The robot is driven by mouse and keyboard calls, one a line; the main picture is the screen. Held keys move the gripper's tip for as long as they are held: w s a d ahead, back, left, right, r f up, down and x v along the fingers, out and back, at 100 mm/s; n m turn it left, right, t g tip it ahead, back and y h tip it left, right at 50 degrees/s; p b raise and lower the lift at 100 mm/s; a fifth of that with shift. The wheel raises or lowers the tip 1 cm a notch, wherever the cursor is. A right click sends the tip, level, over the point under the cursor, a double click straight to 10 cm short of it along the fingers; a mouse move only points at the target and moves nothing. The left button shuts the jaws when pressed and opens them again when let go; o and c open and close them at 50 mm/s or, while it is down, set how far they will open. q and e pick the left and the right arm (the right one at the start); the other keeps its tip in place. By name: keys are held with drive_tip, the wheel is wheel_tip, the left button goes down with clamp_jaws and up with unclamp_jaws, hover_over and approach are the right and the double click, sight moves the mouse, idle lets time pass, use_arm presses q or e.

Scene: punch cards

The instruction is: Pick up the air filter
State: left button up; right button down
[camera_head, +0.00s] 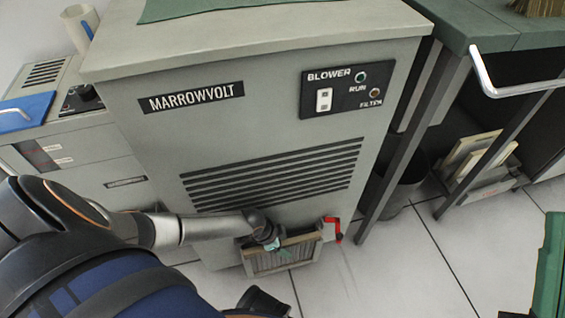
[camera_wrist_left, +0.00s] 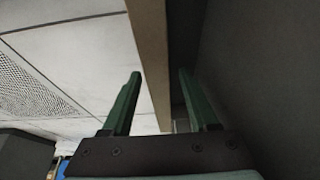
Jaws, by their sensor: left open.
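The air filter (camera_head: 284,260) is a pleated grey panel in a tan frame, low at the front of the grey blower cabinet (camera_head: 262,130). It appears to stick out from a slot there. A red latch handle (camera_head: 333,229) is beside its right end. My left gripper (camera_head: 277,248) is at the filter's top edge. In the left wrist view my open left gripper (camera_wrist_left: 160,75) has one green finger on each side of the tan frame edge (camera_wrist_left: 152,50), with a gap at the left finger. Contact at the right finger is unclear.
A green-topped bench (camera_head: 465,25) with a metal handle stands to the right, with a dark bin (camera_head: 400,185) and a crate of panels (camera_head: 478,160) below. A lower grey unit (camera_head: 85,155) stands left. Tiled floor (camera_head: 400,265) is clear in front.

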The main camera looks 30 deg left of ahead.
use_arm(q)
drive_tip(key=shift+f, duration=0.2)
drive_tip(key=shift+c, duration=0.4)
clamp_jaws()
